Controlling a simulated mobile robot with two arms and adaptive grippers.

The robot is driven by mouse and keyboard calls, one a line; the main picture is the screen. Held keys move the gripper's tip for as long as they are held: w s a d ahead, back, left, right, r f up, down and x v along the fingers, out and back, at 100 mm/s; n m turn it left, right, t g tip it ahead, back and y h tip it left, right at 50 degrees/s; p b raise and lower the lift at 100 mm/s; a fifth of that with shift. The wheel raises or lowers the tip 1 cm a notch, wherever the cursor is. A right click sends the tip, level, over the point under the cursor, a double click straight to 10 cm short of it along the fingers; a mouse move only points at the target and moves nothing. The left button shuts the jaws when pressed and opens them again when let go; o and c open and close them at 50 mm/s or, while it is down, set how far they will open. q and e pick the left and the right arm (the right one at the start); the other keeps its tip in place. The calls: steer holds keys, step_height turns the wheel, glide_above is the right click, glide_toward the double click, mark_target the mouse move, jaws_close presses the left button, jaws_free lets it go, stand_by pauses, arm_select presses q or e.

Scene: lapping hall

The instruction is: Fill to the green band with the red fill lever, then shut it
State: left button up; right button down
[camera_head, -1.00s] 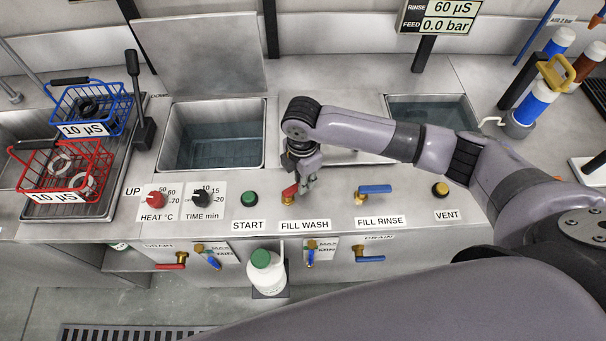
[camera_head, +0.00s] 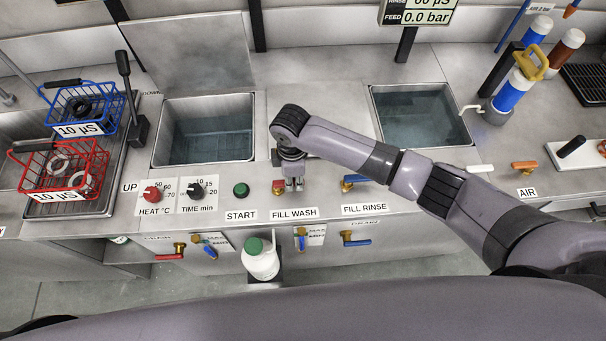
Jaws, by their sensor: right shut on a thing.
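The red fill lever (camera_head: 279,184) is on the counter front edge, above the FILL WASH label (camera_head: 295,214). My right gripper (camera_head: 294,185) points down at it and is shut on it; the fingers hide part of the lever. The wash tank (camera_head: 157,158), left of my right arm, has its lid raised and holds clear bluish water. I cannot make out a green band on its walls. My left gripper is out of view.
The rinse tank (camera_head: 466,139) holds water. Blue (camera_head: 117,100) and red (camera_head: 99,168) baskets stand at left. A white bottle (camera_head: 262,262) with a green cap is below the counter front.

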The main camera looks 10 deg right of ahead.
mark_target(294, 182)
stand_by(0.4)
steer(key=c, duration=1.5)
jaws_free()
step_height(294, 182, up, 12)
steer(key=shift+r, duration=0.1)
